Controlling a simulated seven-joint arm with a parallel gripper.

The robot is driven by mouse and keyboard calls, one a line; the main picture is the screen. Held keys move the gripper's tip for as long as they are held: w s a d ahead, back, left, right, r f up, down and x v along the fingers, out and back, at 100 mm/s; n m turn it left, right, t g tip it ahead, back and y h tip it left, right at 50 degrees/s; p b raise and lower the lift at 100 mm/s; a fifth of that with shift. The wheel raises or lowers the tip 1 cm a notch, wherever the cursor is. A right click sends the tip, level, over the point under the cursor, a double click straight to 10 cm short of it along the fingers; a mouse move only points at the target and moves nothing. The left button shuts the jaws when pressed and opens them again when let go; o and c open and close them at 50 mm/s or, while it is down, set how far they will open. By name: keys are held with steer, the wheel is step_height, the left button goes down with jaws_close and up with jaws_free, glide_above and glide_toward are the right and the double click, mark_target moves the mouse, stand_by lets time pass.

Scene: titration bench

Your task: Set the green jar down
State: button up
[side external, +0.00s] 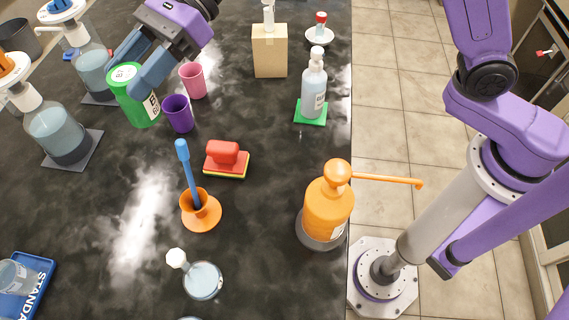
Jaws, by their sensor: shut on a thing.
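The green jar (136,103) is at the upper left in the side external view, with a white label on its side and a pale round mark on its top. My gripper (138,80) comes down from the upper right and is shut on the green jar, which leans a little. The far finger is partly hidden behind the jar. I cannot tell whether the jar's base touches the black bench (110,180) or is just above it.
A purple cup (179,115) stands close right of the jar, and a pink cup (194,81) behind it. Liquid-filled bottles (58,130) stand on the left. A red-topped block (227,158) and a blue tool in an orange holder (201,212) lie nearer. Bare bench lies below the jar.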

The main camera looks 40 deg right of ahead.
steer(key=s+d+m+t, duration=0.1)
steer(key=s+d, duration=0.3)
steer(key=d, duration=0.5)
steer(key=s+d+m+t, duration=0.15)
steer(key=s+d, duration=0.35)
steer(key=d, duration=0.5)
steer(key=shift+s+d+f, duration=0.1)
steer(key=shift+f, duration=5.3)
steer(key=shift+d+f, duration=0.1)
steer(key=shift+f, duration=5.3)
steer(key=shift+f, duration=0.15)
steer(key=o, duration=1.4)
steer(key=shift+c, duration=0.2)
